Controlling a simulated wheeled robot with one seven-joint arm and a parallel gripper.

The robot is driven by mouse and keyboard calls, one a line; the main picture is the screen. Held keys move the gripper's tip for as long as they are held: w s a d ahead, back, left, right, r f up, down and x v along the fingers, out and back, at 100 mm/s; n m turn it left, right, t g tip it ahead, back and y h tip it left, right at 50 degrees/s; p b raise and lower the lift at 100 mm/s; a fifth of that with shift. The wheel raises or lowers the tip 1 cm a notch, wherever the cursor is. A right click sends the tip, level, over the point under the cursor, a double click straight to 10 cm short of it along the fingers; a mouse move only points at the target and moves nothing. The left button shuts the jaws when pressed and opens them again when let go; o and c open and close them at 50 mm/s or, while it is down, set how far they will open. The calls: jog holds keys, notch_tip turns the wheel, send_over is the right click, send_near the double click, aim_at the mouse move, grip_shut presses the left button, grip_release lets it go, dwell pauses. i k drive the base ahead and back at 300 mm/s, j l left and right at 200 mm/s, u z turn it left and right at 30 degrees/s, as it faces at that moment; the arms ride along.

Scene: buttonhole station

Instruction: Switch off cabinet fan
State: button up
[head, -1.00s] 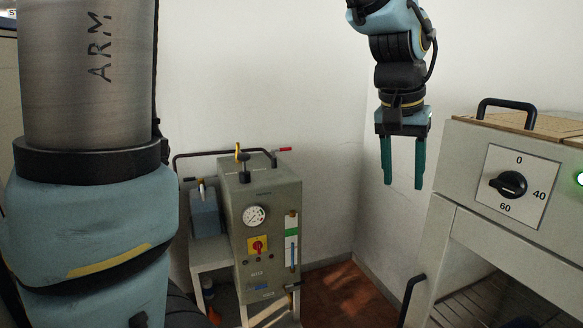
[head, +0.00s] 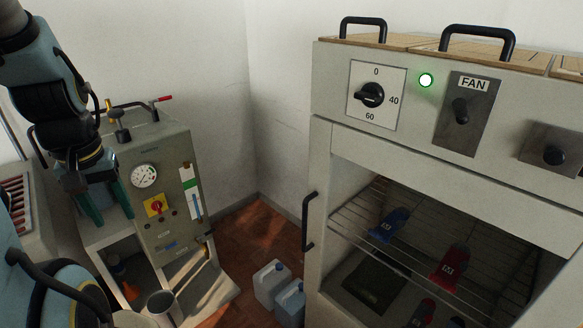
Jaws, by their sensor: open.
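The cabinet (head: 335,75) stands at the right of the head view, its front panel facing me. The fan switch (head: 461,110) is a dark toggle on a grey plate under the label FAN; its exact position is hard to tell. A green lamp (head: 426,80) is lit to the left of the plate. My gripper (head: 104,212) is at the left, pointing down in front of the grey machine. It is open, with nothing seen between its green fingers, and well apart from the switch.
A dial (head: 371,95) marked 0, 40, 60 is left of the lamp, and a dark knob (head: 555,155) is at far right. The grey machine (head: 150,150) stands at left. Canisters (head: 272,283) sit on the floor. The open cabinet holds a wire rack (head: 350,222) with shoe-like items.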

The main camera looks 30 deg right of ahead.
aim_at(460, 107)
jog(key=z, duration=1.75)
